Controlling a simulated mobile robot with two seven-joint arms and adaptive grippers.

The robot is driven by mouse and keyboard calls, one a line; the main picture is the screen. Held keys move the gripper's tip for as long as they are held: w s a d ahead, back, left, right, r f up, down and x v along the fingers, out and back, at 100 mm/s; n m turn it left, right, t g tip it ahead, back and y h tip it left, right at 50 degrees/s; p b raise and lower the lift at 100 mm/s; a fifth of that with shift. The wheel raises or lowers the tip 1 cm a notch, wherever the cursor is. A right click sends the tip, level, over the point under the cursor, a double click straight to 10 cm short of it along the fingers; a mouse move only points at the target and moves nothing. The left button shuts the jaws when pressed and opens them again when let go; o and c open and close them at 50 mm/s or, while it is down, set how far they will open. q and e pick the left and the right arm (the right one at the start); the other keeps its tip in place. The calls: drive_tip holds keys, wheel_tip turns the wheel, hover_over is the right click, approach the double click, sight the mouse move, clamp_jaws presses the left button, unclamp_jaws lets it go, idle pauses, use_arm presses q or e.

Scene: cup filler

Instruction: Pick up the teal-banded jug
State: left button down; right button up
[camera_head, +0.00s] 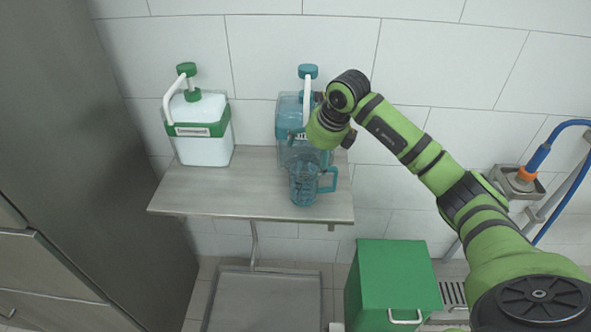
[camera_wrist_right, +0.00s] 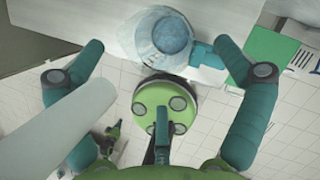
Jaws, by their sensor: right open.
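The teal jug (camera_head: 304,188), see-through with a handle on its right side, stands upright on the shelf (camera_head: 245,196). My right gripper (camera_head: 318,140) is just above and behind it in the head view, partly hidden by its own wrist. In the right wrist view the jug (camera_wrist_right: 150,52) lies between and beyond the two spread fingers of my right gripper (camera_wrist_right: 158,47). Its handle (camera_wrist_right: 203,56) points at the right finger; I cannot tell if they touch. The gripper is open and empty. My left gripper is out of view.
A teal dispenser (camera_head: 289,122) stands right behind the jug, near my right gripper. A white dispenser with a green band (camera_head: 205,147) stands on the shelf's left. A green bin (camera_head: 395,285) is below right. The shelf's front middle is clear.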

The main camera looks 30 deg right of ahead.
sight(305, 165)
drive_tip(key=p+x, duration=0.2)
drive_tip(key=x, duration=0.1)
drive_tip(key=shift+s+a+f, duration=0.1)
drive_tip(key=shift+s, duration=0.05)
drive_tip(key=x, duration=0.2)
drive_tip(key=shift+w+f+p, duration=0.2)
drive_tip(key=shift+f+p, duration=0.05)
drive_tip(key=shift+p, duration=0.05)
drive_tip(key=shift+w+f, duration=0.15)
drive_tip(key=shift+f, duration=0.15)
drive_tip(key=c, duration=1.4)
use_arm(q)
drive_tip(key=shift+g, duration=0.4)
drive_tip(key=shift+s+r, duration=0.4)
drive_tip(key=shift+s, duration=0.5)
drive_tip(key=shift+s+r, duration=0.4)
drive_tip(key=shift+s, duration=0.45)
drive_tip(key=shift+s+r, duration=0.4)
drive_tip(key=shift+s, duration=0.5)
